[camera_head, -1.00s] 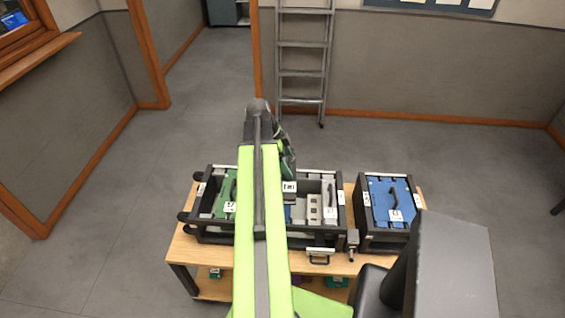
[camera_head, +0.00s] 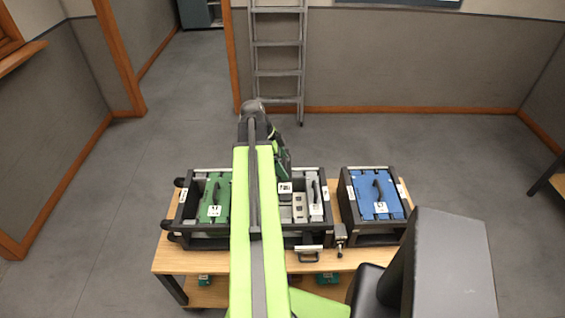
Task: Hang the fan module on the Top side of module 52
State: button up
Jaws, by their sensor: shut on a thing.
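My gripper (camera_head: 268,132) is at the far end of my lime-green arm, above the back of the black rack, and its fingers are mostly hidden by the wrist. It is shut on a dark and green piece, seemingly the fan module (camera_head: 282,158), which hangs tilted over the rack. The black rack (camera_head: 190,240) holds a green module (camera_head: 214,203) with a black handle at left and grey modules (camera_head: 315,200) at right. A blue module (camera_head: 376,195) with a black handle sits in a separate black frame at right. The labels are too small to read, so I cannot tell which is module 52.
The rack and frame stand on a wooden table (camera_head: 170,258), with a narrow gap between them. A metal ladder (camera_head: 277,73) leans at the back wall. Green pieces (camera_head: 327,279) lie on the lower shelf. My arm hides the middle of the rack.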

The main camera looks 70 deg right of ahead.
jog(key=shift+f+b, duration=4.95)
jog(key=shift+f, duration=0.3)
jog(key=shift+f+b, duration=1.3)
jog(key=shift+b, duration=0.05)
jog(key=o, duration=1.9)
jog(key=shift+o, duration=0.2)
jog(key=s+r+p+v, duration=0.1)
jog(key=s+p+v, duration=0.1)
jog(key=p+v, duration=2.1)
jog(key=shift+d+r, duration=0.3)
jog(key=shift+r, duration=0.15)
